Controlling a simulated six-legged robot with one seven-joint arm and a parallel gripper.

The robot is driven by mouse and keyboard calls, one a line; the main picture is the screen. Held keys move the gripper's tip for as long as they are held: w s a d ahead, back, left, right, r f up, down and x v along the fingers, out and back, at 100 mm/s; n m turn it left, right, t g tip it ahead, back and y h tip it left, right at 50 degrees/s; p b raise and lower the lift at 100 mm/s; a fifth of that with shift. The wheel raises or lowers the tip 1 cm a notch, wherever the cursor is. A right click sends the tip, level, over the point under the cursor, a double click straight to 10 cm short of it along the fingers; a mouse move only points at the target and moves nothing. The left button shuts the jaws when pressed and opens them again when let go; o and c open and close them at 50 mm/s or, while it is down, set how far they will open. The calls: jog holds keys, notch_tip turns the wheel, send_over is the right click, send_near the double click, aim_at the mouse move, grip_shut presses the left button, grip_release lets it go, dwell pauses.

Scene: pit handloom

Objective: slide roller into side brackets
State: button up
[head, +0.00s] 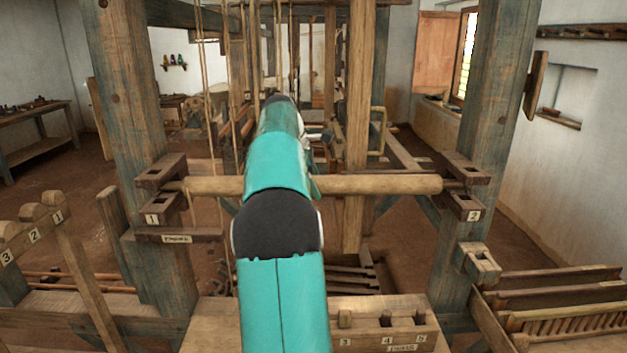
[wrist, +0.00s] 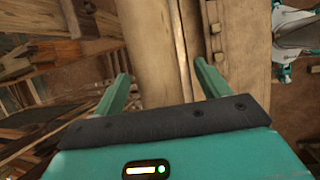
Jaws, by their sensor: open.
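The wooden roller (head: 380,185) lies level across the loom, between the left side bracket (head: 160,175) marked 1 and the right side bracket (head: 465,190) marked 2. Its thin end pins reach to both brackets; I cannot tell how far they sit in the slots. My arm hides the roller's middle in the head view. In the wrist view my gripper (wrist: 160,72) is open, with a finger on each side of what looks like the roller (wrist: 150,45). The gap shows no clear grip, and I cannot tell whether a finger touches it.
Two thick posts (head: 490,110) carry the brackets. A bench with a slotted front (head: 360,315) stands below the roller. Cords (head: 205,90) and a light upright (head: 357,110) stand behind it. A numbered rack (head: 45,240) is at left, another rack (head: 560,315) at right.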

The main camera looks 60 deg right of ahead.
jog(key=v, duration=1.3)
jog(key=shift+r, duration=0.35)
jog(key=shift+w+a, duration=0.2)
